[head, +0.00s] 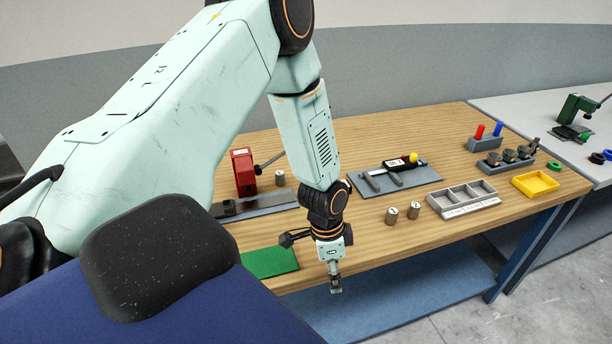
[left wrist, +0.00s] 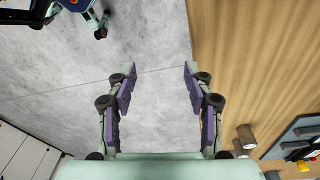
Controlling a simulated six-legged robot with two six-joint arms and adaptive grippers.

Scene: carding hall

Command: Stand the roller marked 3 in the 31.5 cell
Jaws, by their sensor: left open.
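Two small metal rollers stand on the table in the head view, a left one (head: 391,215) and a right one (head: 414,210). A third roller (head: 279,178) stands by the red press. Their markings are too small to read. A grey tray with three cells (head: 437,203) lies right of the pair, its cells apparently empty; the label strip (head: 472,209) is unreadable. My left gripper (head: 336,284) points down by the table's front edge, left of the pair. In the left wrist view the gripper (left wrist: 160,75) is open and empty over the floor; a roller (left wrist: 245,137) shows lower right.
A grey mat (head: 420,178) holds a measuring tool with a display (head: 396,166). The red press (head: 243,172) and a green mat (head: 270,262) are at left. A yellow tray (head: 536,184), a rack of dark knobs (head: 508,157) and a red-and-blue peg block (head: 485,143) are at right.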

